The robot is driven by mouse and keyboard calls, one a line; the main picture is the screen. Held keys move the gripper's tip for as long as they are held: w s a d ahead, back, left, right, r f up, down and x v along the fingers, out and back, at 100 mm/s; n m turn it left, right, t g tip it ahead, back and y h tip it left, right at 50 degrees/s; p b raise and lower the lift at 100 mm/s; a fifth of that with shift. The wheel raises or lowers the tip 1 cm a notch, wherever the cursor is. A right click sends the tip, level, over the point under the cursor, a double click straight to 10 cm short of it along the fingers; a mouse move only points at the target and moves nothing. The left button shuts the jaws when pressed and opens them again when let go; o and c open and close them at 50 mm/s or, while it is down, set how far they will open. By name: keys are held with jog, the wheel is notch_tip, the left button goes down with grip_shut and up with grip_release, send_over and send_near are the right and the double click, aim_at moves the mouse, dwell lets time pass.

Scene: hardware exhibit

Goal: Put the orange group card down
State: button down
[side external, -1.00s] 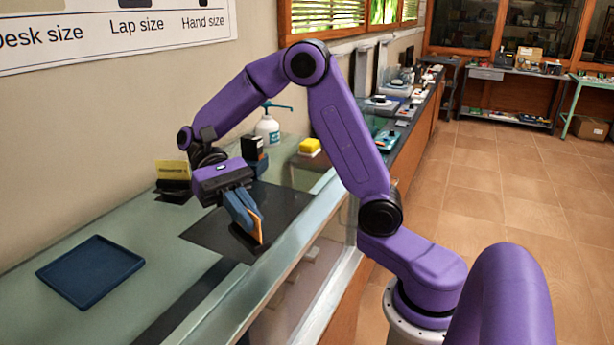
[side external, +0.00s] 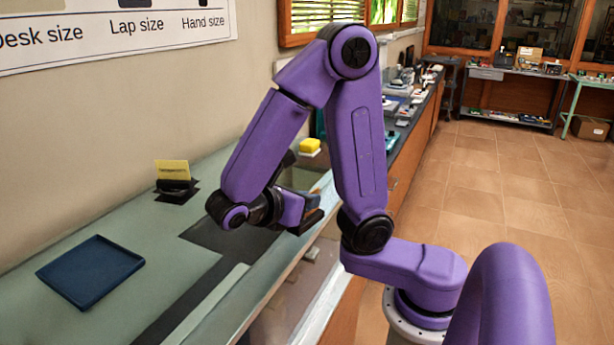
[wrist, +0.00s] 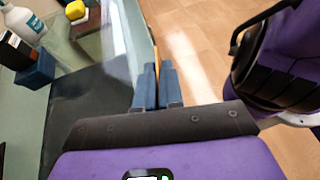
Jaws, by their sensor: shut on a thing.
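My gripper (side external: 316,212) hangs over the front edge of the glass counter, partly hidden behind my own arm. In the wrist view its two blue fingers (wrist: 158,68) are close together, shut on the orange group card (wrist: 156,54). Only a thin orange edge of the card shows between and beyond the fingertips. In the side view I cannot clearly make out the card. A dark mat (side external: 208,236) lies on the counter to the left of my gripper; it also shows in the wrist view (wrist: 90,110).
A yellow card (side external: 173,169) stands in a black holder at the wall side. An empty blue tray (side external: 90,270) lies at the left. In the wrist view a pump bottle (wrist: 25,22), a black box in a blue stand (wrist: 36,72) and a yellow block (wrist: 75,11) stand beyond the mat.

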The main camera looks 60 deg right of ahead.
jog(key=shift+n+t, duration=0.8)
jog(key=shift+t, duration=0.1)
jog(key=d, duration=0.1)
jog(key=d+r, duration=0.1)
jog(key=d, duration=0.3)
jog(key=shift+s+d+r, duration=0.2)
jog(key=shift+r, duration=0.15)
jog(key=shift+d+r+t, duration=0.5)
jog(key=shift+d+r, duration=4.05)
jog(key=shift+r, duration=0.35)
jog(key=shift+n, duration=0.4)
jog(key=w+d+f, duration=0.2)
jog(key=w+f, duration=0.1)
jog(key=w+d+f, duration=0.2)
jog(key=w+f, duration=0.1)
jog(key=w, duration=0.1)
jog(key=w+d+f, duration=0.3)
jog(key=shift+w+f, duration=0.2)
jog(key=shift+w, duration=0.05)
jog(key=shift+w+d+f, duration=0.1)
jog(key=shift+w+f, duration=0.05)
jog(key=shift+f, duration=1.55)
jog(key=c, duration=1.3)
grip_release()
jog(key=shift+f, duration=0.1)
jog(key=shift+o, duration=0.2)
